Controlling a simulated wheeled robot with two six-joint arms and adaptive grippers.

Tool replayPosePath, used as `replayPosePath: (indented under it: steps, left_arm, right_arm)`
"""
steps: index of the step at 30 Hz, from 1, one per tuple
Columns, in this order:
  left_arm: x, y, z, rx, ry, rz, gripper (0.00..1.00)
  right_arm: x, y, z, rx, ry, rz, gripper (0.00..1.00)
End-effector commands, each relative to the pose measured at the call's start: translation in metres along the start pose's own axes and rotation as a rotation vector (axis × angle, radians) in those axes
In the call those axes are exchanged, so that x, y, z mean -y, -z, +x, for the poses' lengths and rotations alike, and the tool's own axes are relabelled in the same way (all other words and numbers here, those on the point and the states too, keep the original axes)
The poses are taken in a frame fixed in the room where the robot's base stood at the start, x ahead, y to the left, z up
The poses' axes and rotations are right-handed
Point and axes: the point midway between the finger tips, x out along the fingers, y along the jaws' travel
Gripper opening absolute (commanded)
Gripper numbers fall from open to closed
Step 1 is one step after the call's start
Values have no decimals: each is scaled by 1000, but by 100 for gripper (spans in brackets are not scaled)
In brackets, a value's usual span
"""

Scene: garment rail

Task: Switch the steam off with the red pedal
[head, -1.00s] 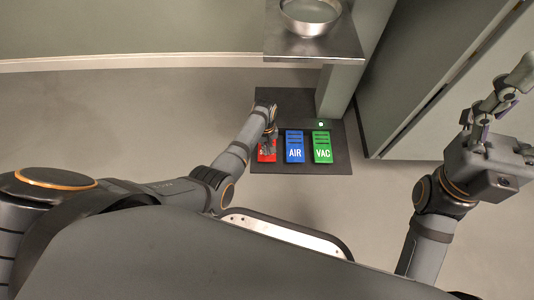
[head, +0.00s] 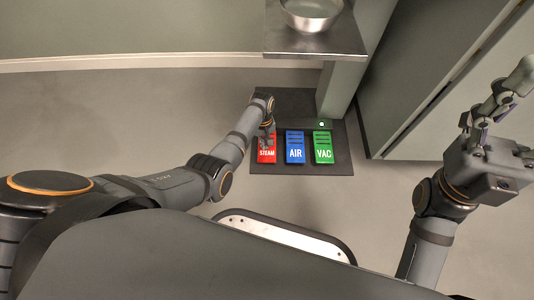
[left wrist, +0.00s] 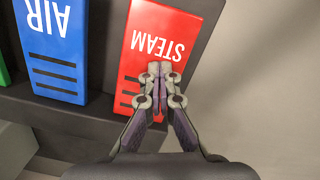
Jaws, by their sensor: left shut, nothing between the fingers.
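The red pedal (head: 266,154), marked STEAM, is the leftmost of three on a dark floor plate (head: 295,104) in the head view. In the left wrist view the red pedal (left wrist: 152,50) fills the upper middle. My left gripper (head: 268,138) is shut and empty, with its fingertips over the slotted end of the red pedal. The closed tips (left wrist: 160,70) cover part of that pedal just below the lettering. I cannot tell whether they touch it. My right gripper (head: 495,95) hangs open at the far right, away from the pedals.
A blue AIR pedal (head: 295,152) and a green VAC pedal (head: 323,153) stand beside the red one. A small light (head: 321,124) glows behind the green pedal. A grey post and a metal shelf (head: 315,45) with a bowl (head: 312,14) rise behind. Open floor lies to the left.

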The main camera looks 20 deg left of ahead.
Motion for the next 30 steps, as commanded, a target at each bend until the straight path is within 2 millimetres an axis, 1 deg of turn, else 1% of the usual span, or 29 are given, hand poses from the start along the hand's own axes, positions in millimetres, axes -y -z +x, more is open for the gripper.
replayPosePath:
  steps: [2,5,9,12,15,18,21,30]
  left_arm:
    - [0,0,-9,0,0,0,0]
    - [0,0,-30,-3,-2,0,0]
    - [0,0,-63,-4,-2,0,0]
    - [0,1,-84,-4,-2,0,0]
    - [0,0,-100,-3,-1,0,0]
    - [0,0,-111,-2,-1,0,0]
    - [0,0,-116,-2,-1,0,0]
    - [0,0,-117,-2,-1,0,0]
  right_arm:
    - [0,0,0,0,0,0,64]
    - [0,0,0,0,0,0,64]
    - [0,0,0,0,0,0,64]
    - [0,0,0,0,0,0,64]
    - [0,0,0,0,0,0,64]
    - [0,0,0,0,0,0,64]
    - [0,0,0,0,0,0,64]
    - [0,0,0,0,0,0,64]
